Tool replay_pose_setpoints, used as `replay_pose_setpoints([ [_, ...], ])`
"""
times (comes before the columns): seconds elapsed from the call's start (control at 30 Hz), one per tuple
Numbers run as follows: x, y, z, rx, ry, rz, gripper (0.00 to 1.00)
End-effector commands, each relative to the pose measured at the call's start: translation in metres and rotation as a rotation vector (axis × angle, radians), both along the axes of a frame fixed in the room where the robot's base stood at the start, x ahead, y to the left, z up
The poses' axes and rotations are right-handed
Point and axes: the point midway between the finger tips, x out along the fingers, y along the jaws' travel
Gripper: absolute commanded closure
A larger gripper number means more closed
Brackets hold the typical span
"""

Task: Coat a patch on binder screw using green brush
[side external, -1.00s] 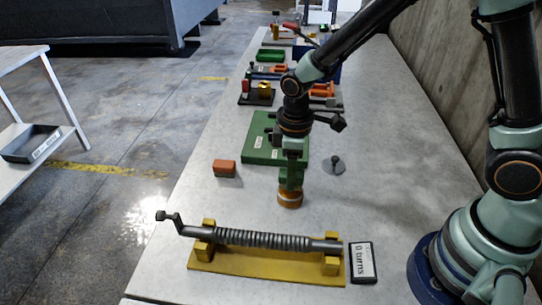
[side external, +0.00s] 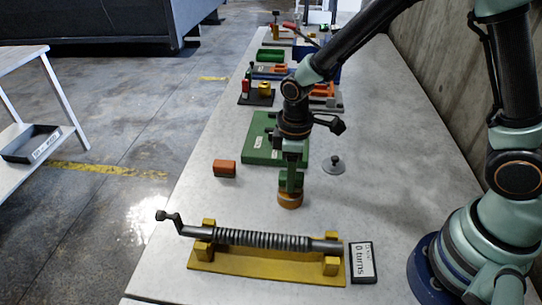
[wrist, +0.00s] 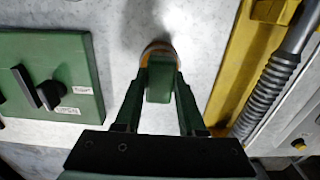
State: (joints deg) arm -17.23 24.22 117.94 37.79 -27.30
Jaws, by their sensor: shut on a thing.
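The binder screw (side external: 262,239) is a grey threaded rod lying across a yellow stand (side external: 215,257), with a crank at its left end. Part of its thread shows at the right of the wrist view (wrist: 265,95). My gripper (side external: 291,179) is shut on the green brush (side external: 290,187), whose amber-brown tip (side external: 290,202) points down. In the wrist view the brush's green handle (wrist: 160,82) is between the fingers. The brush is behind the screw, apart from it and low over the table; I cannot tell whether it touches the table.
A small card reading "0 turns" (side external: 362,263) is right of the stand. A red-brown block (side external: 224,168), a green switch plate (side external: 262,150) and a grey knobbed disc (side external: 334,166) lie behind. More fixtures line the table's far end.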

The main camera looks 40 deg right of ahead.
Motion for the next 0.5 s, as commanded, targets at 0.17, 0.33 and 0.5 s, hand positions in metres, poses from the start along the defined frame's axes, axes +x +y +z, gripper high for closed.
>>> replay_pose_setpoints([
  [0.17, 0.0001, 0.0, -0.002, 0.0, 0.0, 0.0, 1.0],
  [0.33, 0.0001, 0.0001, -0.004, 0.0, 0.0, 0.0, 1.0],
  [0.5, 0.0, 0.0, -0.0058, -0.001, 0.001, 0.0, 1.0],
])
